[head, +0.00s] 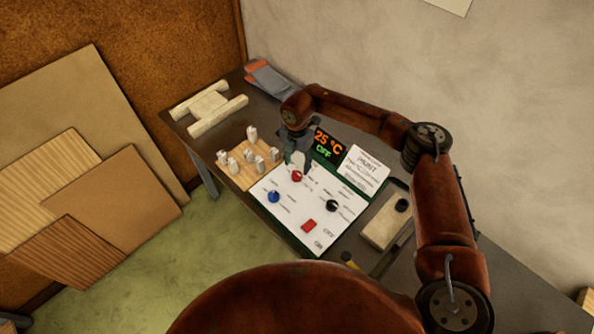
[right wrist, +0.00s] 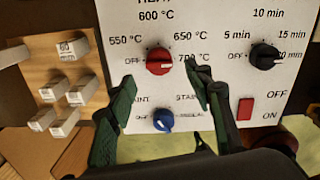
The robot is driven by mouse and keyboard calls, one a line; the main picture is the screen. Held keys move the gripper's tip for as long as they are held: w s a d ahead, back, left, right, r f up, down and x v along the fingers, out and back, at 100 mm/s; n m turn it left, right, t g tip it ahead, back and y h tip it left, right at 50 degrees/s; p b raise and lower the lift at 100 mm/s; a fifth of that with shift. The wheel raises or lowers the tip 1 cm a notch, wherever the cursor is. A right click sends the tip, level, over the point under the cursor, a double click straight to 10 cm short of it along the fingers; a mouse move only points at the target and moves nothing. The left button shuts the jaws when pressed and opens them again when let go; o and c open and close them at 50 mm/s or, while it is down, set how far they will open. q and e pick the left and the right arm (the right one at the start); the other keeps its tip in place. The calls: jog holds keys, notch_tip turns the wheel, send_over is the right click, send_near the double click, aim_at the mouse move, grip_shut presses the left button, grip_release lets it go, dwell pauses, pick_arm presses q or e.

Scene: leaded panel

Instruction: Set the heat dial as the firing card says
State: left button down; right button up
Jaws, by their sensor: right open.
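The red heat dial (head: 297,176) is on the white control panel (head: 290,215). In the right wrist view the dial (right wrist: 158,62) has OFF at its left and 550, 600, 650 and 700 °C around it; I cannot read its pointer surely. My right gripper (head: 296,161) is over the dial in the head view. In the right wrist view its green fingers (right wrist: 158,80) are open, either side of and just below the dial, with nothing held. The firing card (head: 363,170) stands behind the panel, its heading seemingly PAINT, smaller text unreadable. The display (head: 327,146) reads 25 °C, OFF. My left gripper is out of view.
A blue dial (head: 273,197), a black time dial (head: 332,206) and a red switch (head: 309,225) share the panel. A wooden board with several pale pegs (head: 247,160) is at its left. A pale block (head: 385,222) lies at its right.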

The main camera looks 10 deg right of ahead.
aim_at(297, 174)
notch_tip(297, 174, up, 6)
dwell(0.7)
